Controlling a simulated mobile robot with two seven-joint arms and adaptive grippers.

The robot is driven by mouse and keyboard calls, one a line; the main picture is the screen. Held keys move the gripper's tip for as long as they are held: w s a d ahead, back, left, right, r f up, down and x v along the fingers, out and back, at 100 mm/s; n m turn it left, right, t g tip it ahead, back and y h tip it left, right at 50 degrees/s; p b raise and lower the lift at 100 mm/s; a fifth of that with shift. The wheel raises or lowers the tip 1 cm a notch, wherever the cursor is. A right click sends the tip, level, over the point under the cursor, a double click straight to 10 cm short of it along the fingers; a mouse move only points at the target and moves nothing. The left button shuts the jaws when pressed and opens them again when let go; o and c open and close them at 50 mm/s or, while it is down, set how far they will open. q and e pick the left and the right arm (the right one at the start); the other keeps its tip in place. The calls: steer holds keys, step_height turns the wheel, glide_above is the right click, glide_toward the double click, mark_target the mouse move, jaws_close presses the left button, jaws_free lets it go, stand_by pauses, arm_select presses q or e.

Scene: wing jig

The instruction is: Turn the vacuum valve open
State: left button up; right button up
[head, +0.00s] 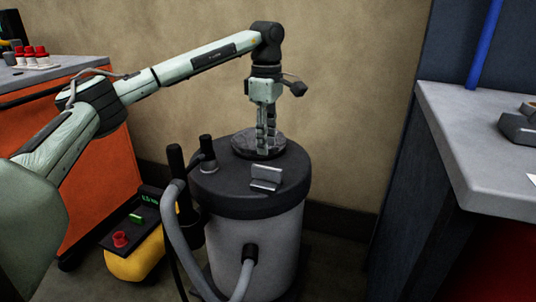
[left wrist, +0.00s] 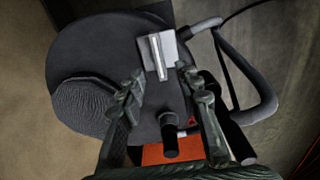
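The grey drum (head: 240,240) stands on the floor with a dark lid (head: 222,185). On the lid is a silver metal piece with a raised bar (head: 265,179); it also shows in the left wrist view (left wrist: 158,52). A black upright knob (head: 207,147) stands at the lid's left side. I cannot tell for sure which of these is the vacuum valve. My left gripper (head: 266,150) points down over the lid, in front of a round dark disc (head: 250,140) in the head view. In the left wrist view its fingers (left wrist: 160,88) are apart with nothing between them. My right gripper is not in view.
A grey hose (head: 172,225) curves along the drum's left side.

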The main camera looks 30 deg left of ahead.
mark_target(267, 167)
arm_select(q)
steer(key=shift+w+a+f, duration=0.1)
steer(key=shift+w+f, duration=0.05)
steer(key=shift+f, duration=0.4)
step_height(267, 167, down, 7)
steer(key=shift+r, duration=0.2)
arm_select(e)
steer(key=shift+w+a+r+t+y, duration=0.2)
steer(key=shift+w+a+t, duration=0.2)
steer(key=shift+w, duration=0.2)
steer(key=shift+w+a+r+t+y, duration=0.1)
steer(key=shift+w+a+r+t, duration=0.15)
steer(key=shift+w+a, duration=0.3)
arm_select(q)
jaws_close()
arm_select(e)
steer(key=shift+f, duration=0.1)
